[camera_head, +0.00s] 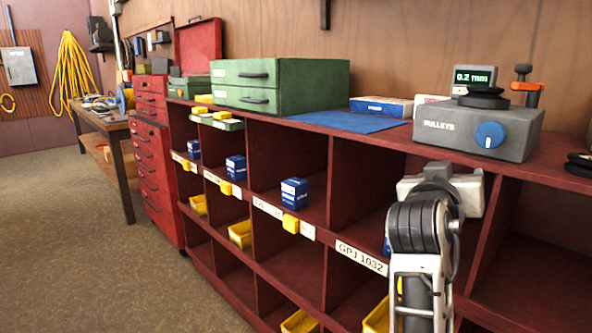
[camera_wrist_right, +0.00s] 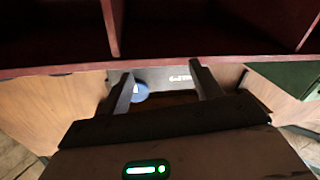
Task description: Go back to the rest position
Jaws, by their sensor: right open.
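My right arm rises at the right of the head view, in front of the red shelf unit (camera_head: 320,170). Its right gripper (camera_head: 440,185) is in front of the cubbies, with its fingertips hidden behind the wrist. In the right wrist view the two fingers of this gripper (camera_wrist_right: 161,72) stand apart with nothing seen held between them. Beyond them the grey PULLEYS box (camera_wrist_right: 165,76) with its blue dial appears upside down. My left gripper is not in view.
On the shelf top are a green drawer box (camera_head: 300,85), a blue mat (camera_head: 347,121) and the grey PULLEYS box (camera_head: 480,128). Blue boxes (camera_head: 294,192) and yellow bins (camera_head: 240,234) sit in the cubbies. The floor (camera_head: 90,260) at left is clear.

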